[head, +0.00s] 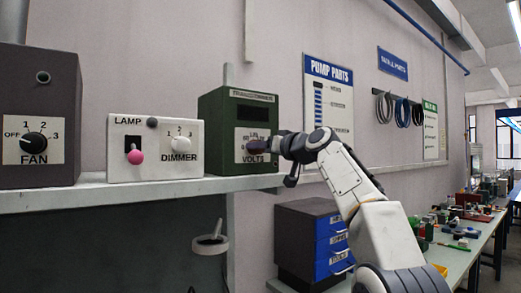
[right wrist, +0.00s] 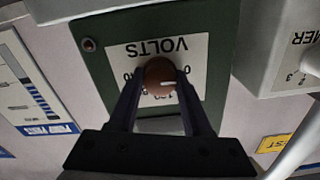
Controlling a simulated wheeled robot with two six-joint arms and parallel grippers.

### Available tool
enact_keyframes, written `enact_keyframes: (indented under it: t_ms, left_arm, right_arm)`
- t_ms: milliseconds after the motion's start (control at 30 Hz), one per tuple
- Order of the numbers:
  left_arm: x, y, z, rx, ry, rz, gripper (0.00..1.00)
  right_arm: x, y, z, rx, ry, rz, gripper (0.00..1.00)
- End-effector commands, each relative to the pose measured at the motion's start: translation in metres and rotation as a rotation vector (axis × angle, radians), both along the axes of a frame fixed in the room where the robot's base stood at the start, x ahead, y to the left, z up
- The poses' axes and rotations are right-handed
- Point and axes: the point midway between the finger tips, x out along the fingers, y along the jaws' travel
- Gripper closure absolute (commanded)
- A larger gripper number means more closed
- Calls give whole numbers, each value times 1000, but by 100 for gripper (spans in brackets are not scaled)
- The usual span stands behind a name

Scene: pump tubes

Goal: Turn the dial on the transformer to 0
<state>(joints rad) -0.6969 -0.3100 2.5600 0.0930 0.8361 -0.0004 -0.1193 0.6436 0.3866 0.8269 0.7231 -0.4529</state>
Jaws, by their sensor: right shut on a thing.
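The green transformer (head: 222,112) stands on the shelf in the head view, its top label partly readable. Its white VOLTS plate (head: 242,135) faces out, and in the right wrist view the plate (right wrist: 128,52) appears upside down. The brown round dial (right wrist: 158,72) sits on this plate with a white pointer line towards the picture's right. A 0 mark is at the plate's right side there. My right gripper (right wrist: 161,80) has a finger on each side of the dial and is shut on it. In the head view my right gripper (head: 278,145) covers most of the dial. My left gripper is out of view.
The white LAMP and DIMMER box (head: 155,170) stands left of the transformer, with the dark FAN box (head: 40,120) farther left. The shelf edge (head: 110,193) runs beneath them. Blue drawers (head: 330,240) stand below, near my right arm.

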Motion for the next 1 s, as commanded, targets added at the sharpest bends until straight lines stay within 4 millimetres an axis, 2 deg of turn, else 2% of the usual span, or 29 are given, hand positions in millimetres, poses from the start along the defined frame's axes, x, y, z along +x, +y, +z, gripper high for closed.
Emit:
enact_keyframes:
  t_ms: [633, 667, 700, 733, 1000]
  left_arm:
    - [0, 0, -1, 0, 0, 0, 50]
    - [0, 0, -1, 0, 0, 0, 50]
    - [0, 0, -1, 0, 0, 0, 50]
    - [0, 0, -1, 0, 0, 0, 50]
    - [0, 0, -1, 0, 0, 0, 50]
  right_arm:
    - [1, 1, -4, -47, -21, 3, 100]
    - [1, 1, -4, -47, -21, 3, 43]
    - [1, 1, -4, -46, -22, 3, 28]
    - [1, 1, -4, -46, -22, 3, 21]
    - [0, 0, -2, -42, -26, 2, 21]
